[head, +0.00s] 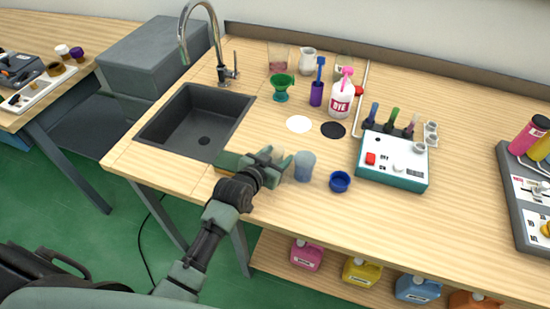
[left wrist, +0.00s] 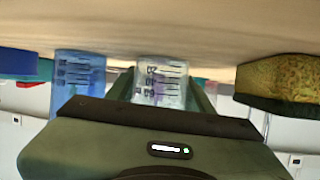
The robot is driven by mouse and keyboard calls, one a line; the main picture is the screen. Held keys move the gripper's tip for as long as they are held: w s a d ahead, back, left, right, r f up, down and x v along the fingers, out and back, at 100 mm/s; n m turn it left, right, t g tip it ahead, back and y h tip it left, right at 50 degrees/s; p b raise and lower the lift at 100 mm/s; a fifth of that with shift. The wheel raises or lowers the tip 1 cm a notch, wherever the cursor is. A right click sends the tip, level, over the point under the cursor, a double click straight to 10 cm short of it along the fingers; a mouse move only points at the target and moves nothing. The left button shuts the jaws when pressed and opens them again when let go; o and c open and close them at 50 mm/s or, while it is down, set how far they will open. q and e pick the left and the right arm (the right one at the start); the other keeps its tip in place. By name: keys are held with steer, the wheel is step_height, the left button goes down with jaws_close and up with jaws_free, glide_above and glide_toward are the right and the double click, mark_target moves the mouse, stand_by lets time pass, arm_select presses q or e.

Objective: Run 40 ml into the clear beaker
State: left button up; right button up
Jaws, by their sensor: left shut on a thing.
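My left gripper (head: 274,163) is at the front edge of the bench, just left of a blue-tinted beaker (head: 305,166). In the left wrist view, which shows the bench at the top, the clear beaker (left wrist: 162,80) with dark graduation marks stands between my fingers, and the gripper is shut on it. In the head view that beaker is mostly hidden by my fingers. The blue beaker (left wrist: 78,80) stands beside it, apart from my fingers. I cannot tell any liquid level in the clear beaker. My right gripper is out of view.
The sink (head: 196,122) with its tap (head: 226,73) is left of my gripper. A sponge (left wrist: 278,84) lies close by. A blue dish (head: 340,182) and a control box (head: 393,160) stand to the right. Bottles, a green cup (head: 281,87) and glassware stand behind.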

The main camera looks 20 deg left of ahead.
arm_select(q)
steer(key=shift+r, duration=0.1)
step_height(320, 180, up, 20)
stand_by(0.4)
